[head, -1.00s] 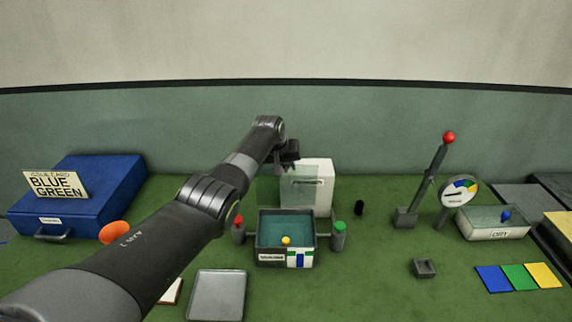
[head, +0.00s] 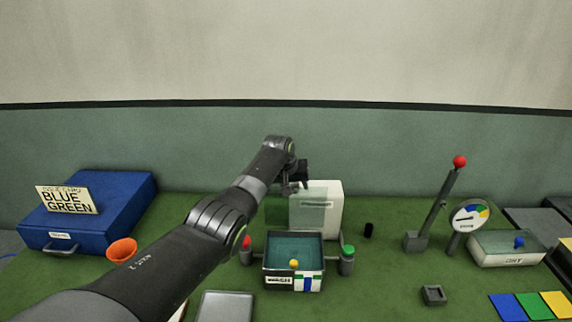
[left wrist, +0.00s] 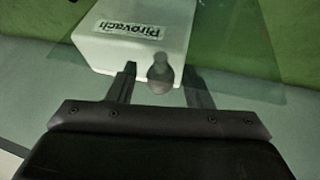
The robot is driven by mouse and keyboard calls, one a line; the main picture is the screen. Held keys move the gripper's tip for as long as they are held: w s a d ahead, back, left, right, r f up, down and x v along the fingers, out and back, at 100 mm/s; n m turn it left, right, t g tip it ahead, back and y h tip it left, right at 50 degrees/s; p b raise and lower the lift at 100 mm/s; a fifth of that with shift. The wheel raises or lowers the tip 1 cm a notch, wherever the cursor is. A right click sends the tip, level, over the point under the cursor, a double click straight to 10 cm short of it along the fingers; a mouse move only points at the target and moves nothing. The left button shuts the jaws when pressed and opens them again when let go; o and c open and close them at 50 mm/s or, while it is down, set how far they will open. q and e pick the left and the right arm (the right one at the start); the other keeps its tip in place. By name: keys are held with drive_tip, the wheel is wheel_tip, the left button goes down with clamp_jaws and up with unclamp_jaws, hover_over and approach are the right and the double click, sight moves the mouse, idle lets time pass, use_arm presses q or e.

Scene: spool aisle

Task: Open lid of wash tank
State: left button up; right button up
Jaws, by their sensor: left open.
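The wash tank (head: 293,281) is a small open-topped box with a WASH label, teal inside, with a yellow ball in it. Its clear lid (head: 302,213) stands raised behind the tank, in front of a white box. In the left wrist view the glass lid (left wrist: 235,60) spans much of the picture, with a dark round knob (left wrist: 160,72) on it. My left gripper (head: 300,172) is at the lid's upper edge. Its open fingers (left wrist: 160,80) stand either side of the knob, with gaps. My right gripper is not in view.
The white box (head: 330,190) stands behind the tank. Red-topped (head: 246,243) and green-topped (head: 348,252) posts flank the tank. A lever (head: 434,205), a gauge (head: 470,215) and a clear-topped tray (head: 495,258) stand right. A blue case (head: 120,200) and an orange cup (head: 122,250) are left.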

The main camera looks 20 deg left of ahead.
use_arm(q)
drive_tip(key=shift+p+v, duration=0.35)
drive_tip(key=shift+v, duration=0.75)
drive_tip(key=b+v, duration=0.3)
drive_tip(key=v, duration=1.1)
drive_tip(key=shift+s+r, duration=0.2)
drive_tip(key=shift+s, duration=0.05)
